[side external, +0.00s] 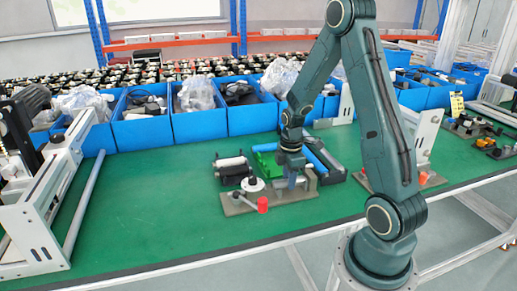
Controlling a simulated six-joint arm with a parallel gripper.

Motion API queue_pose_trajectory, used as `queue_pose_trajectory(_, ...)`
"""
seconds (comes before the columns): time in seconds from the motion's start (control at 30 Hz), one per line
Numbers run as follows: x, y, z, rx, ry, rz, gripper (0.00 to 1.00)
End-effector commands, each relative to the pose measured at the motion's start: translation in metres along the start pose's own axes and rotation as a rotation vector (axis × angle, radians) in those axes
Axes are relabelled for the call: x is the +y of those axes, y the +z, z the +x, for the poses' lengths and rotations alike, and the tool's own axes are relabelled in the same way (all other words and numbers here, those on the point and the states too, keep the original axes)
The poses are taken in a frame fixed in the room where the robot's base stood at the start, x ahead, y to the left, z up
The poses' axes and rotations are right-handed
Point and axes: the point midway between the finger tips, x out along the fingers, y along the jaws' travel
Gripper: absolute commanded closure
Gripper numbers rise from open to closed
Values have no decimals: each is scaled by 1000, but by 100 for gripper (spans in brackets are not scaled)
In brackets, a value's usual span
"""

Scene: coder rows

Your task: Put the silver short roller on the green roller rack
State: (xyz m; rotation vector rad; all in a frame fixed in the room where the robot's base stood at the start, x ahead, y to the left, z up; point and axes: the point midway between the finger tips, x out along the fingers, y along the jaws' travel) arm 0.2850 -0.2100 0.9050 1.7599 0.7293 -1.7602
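My gripper (290,182) points down over the right part of a grey fixture plate (233,209) near the middle of the table. Its fingers are small and blend with the fixture parts, so I cannot tell whether they hold anything. The green roller rack (264,163) is just behind and left of my gripper, which partly hides it. A short silver-white roller (231,161) lies across a black rack (229,174) to the left of the green rack. I cannot tell if another silver roller is hidden at my gripper.
The fixture plate carries a pale disc (253,184) and a red knob (262,204). A blue roller (323,157) lies right of my gripper by a dark tray (334,175). Blue bins (142,131) line the back. The green table (150,215) is clear at left.

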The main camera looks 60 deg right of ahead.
Motion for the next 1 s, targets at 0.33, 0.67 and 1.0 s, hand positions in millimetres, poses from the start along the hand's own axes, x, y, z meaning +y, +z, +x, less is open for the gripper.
queue_pose_trajectory(0.33,0,0,0,0,1,0,100)
queue_pose_trajectory(0.67,1,0,-9,0,3,0,100)
queue_pose_trajectory(1.0,1,0,-24,0,3,0,100)
